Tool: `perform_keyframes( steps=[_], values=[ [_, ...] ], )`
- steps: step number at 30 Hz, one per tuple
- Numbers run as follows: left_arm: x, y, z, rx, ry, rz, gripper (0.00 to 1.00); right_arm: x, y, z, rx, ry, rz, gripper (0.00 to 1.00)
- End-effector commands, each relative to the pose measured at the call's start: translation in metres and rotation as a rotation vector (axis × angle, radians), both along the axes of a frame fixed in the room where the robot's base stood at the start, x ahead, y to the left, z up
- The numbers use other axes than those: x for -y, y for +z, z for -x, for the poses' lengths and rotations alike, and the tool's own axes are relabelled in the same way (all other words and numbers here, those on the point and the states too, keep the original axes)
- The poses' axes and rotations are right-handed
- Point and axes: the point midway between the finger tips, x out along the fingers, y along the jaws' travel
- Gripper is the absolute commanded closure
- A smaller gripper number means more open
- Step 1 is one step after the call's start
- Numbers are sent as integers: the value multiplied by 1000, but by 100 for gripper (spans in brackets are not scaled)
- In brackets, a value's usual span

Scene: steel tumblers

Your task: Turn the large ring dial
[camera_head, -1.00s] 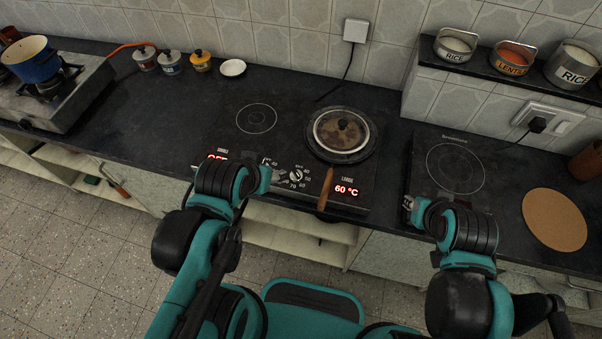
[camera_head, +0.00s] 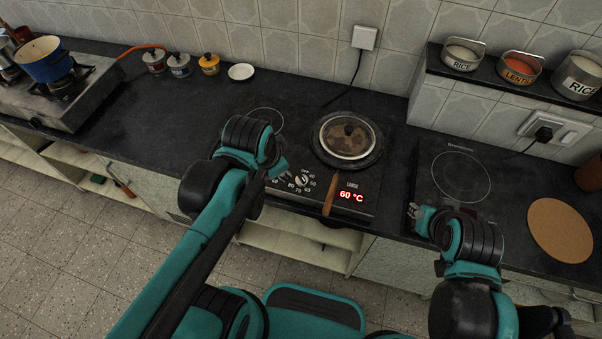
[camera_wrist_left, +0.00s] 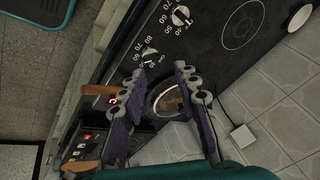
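The large ring dial (camera_head: 302,180) is a small pale knob with numbers around it on the hob's front panel. It also shows in the left wrist view (camera_wrist_left: 150,52), ahead of the fingers. The large display (camera_head: 351,196) reads 60 °C in red. My left gripper (camera_head: 280,170) is just left of the dial in the head view.
A second knob (camera_wrist_left: 181,15) shows in the wrist view.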

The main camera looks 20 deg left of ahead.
Motion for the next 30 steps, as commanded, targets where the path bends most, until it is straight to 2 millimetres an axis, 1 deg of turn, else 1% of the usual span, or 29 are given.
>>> perform_keyframes(
  steps=[1,5,6,9,12,15,19,23,30],
  values=[
    [4,1,-11,-38,-140,-58,69,0,1,0,0,0,0,74],
    [14,-7,-32,-142,-559,-201,69,0,3,0,0,0,0,74],
    [17,-11,-39,-171,-691,-236,69,0,4,0,0,0,0,74],
    [25,-21,-54,-234,-1008,-303,69,0,5,0,0,0,0,74],
    [32,-32,-65,-276,-1275,-340,69,0,6,0,0,0,0,74],
    [36,-40,-72,-300,-1468,-357,69,0,6,0,0,0,0,74],
    [39,-47,-77,-311,-1602,-364,69,0,6,0,0,0,0,74],
    [39,-60,-77,-312,-1630,-365,69,0,1,0,0,0,0,74],
    [39,-101,-77,-312,-1627,-366,69,0,-16,0,0,0,0,74]
  ],
)
